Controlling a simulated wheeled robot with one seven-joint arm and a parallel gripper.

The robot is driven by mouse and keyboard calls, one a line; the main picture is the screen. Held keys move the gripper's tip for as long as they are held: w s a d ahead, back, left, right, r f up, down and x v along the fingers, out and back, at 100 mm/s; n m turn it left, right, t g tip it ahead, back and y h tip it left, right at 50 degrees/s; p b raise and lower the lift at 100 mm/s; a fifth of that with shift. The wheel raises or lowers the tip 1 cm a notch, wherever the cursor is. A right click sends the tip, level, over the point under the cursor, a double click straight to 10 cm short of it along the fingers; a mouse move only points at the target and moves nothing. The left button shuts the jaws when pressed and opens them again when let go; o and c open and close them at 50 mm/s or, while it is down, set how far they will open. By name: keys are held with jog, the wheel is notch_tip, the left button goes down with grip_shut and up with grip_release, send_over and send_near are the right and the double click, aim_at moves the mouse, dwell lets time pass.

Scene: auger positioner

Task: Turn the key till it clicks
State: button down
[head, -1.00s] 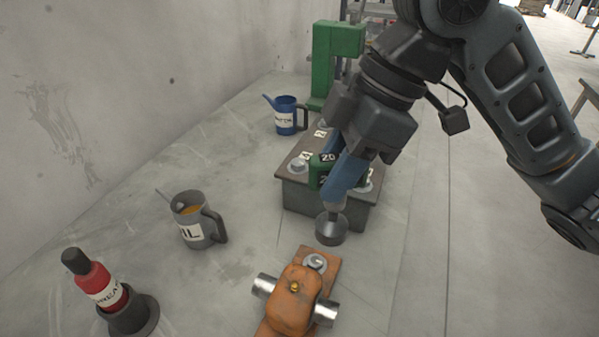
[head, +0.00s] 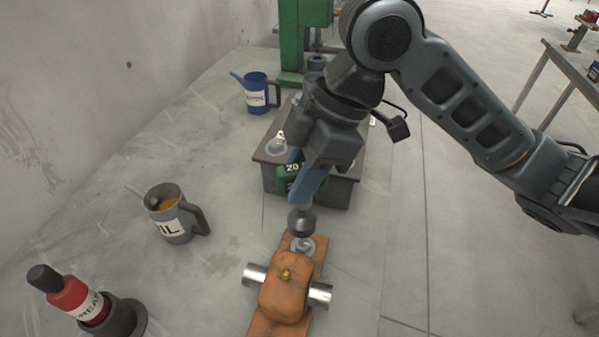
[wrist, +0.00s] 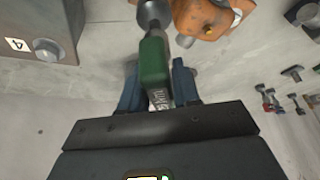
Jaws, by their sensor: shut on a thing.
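The key is a green-handled tool (wrist: 153,62) marked 20, with a round metal head (head: 301,221) at its lower end. My gripper (head: 304,186) has blue fingers shut on the green handle. In the wrist view the fingers of my gripper (wrist: 156,72) stand on both sides of it. The orange positioner (head: 284,295) sits on an orange base plate with a silver shaft across it. A grey round fitting (head: 303,246) is on the plate's far end. The key's head is right at or just above this fitting; I cannot tell whether they touch.
A dark box with numbered knobs (head: 337,192) stands behind the key. A green post (head: 289,40) stands at the back. Floor right of the positioner is clear.

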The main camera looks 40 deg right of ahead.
aim_at(295, 217)
jog(key=shift+d, duration=0.1)
dwell(0.3)
jog(key=shift+f+b, duration=0.2)
jog(key=shift+b, duration=0.15)
jog(key=shift+f+b, duration=3.35)
jog(key=shift+b, duration=0.2)
jog(key=c, duration=1.3)
grip_release()
grip_shut()
